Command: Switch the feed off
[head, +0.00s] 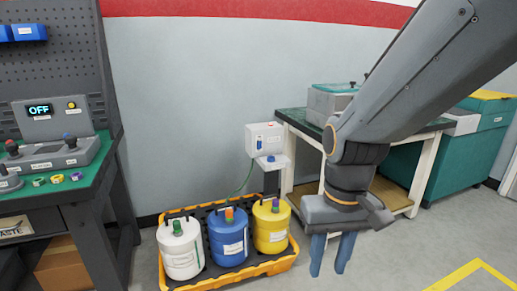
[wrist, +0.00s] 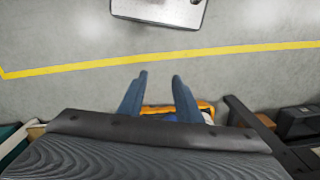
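A console (head: 50,117) on the left bench has a display reading "OFF" (head: 40,110) and a yellow button (head: 71,104). Which control belongs to the feed is not clear. My gripper (head: 330,272) points down, right of the drums and well away from both controls. Its blue fingers (wrist: 160,76) are apart with nothing between them.
White (head: 181,252), blue (head: 229,240) and yellow (head: 270,228) drums stand in an orange-rimmed tray (head: 284,266) below the box. A green-topped table (head: 297,118) stands behind my arm. The floor at right is clear, with yellow tape (head: 478,264).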

